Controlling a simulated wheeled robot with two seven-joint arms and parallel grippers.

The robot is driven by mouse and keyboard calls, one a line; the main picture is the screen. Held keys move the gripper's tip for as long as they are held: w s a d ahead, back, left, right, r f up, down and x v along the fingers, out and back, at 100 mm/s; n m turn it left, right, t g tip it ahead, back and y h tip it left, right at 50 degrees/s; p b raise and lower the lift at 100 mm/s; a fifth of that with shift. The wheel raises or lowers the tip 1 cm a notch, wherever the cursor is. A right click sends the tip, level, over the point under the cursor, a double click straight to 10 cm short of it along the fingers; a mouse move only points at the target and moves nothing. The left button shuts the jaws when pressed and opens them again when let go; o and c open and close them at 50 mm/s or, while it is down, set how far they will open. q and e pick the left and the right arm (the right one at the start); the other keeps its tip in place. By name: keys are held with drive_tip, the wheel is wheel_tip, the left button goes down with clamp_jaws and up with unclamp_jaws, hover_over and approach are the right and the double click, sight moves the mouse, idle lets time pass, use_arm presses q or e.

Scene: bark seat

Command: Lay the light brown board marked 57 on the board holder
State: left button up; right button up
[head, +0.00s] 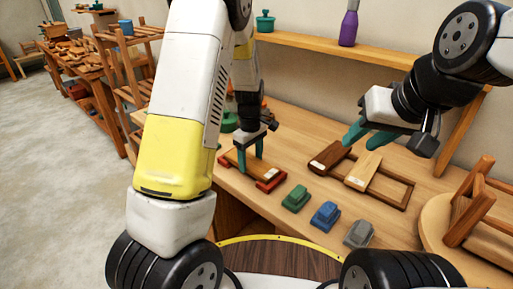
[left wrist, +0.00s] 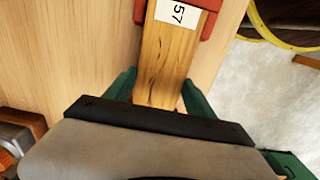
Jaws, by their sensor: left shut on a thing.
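The light brown board marked 57 (left wrist: 166,58) lies between the fingers of my left gripper (left wrist: 157,92). In the head view the board (head: 241,161) is low over the table at the red board holder (head: 271,183). In the left wrist view red holder pieces (left wrist: 208,6) stand on either side of the labelled end; whether the board bears fully on the holder cannot be told. My left gripper (head: 250,150) is shut on the board from above. My right gripper (head: 364,138) is open and empty, above a wooden frame.
The wooden frame (head: 392,200) has a dark brown board (head: 329,156) and another light board (head: 364,170). Green (head: 296,198), blue (head: 325,216) and grey (head: 358,234) blocks stand along the front edge. A round wooden stand (head: 437,222) is at the right, a shelf (head: 335,49) behind.

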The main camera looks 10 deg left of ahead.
use_arm(q)
drive_tip(key=shift+f, duration=0.2)
drive_tip(key=o, duration=1.9)
drive_tip(key=shift+r, duration=3.45)
drive_tip(key=shift+r, duration=0.1)
